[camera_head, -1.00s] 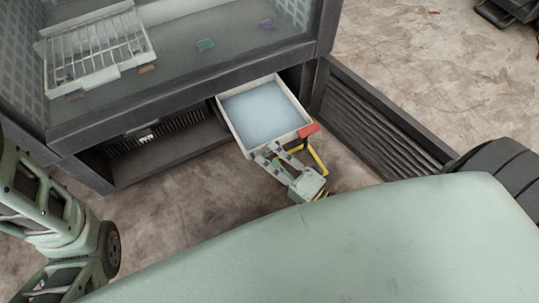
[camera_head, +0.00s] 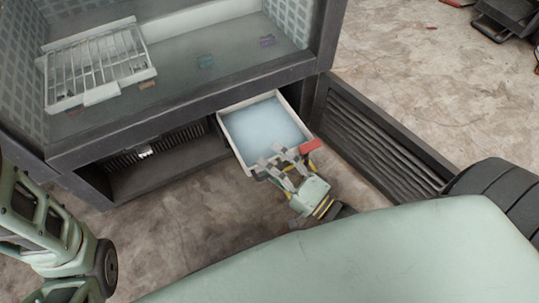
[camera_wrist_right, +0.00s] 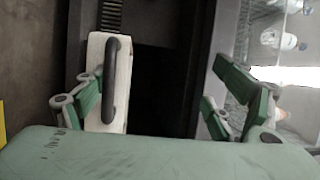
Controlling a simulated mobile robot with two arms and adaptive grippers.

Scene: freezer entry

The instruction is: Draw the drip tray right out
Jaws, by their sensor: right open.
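The drip tray (camera_head: 241,149) is a pale, square, shallow tray with a bluish inside. It sticks partly out of the low bay under the freezer cabinet. Its back end is hidden under the cabinet. My right gripper (camera_head: 284,162) is at the tray's front edge, with its fingers overlapping that edge in the head view. In the right wrist view its fingers are spread wide, and the tray's white front (camera_wrist_right: 95,60) with a dark bar handle (camera_wrist_right: 114,82) shows between them, close to the left finger. Contact cannot be told. My left gripper is out of view.
The cabinet (camera_head: 190,108) stands above the tray, with a wire rack (camera_head: 98,65) inside. A louvred dark panel (camera_head: 375,140) reaches out just right of the tray. A red piece (camera_head: 310,146) shows beside my right gripper. The concrete floor (camera_head: 190,225) in front is bare.

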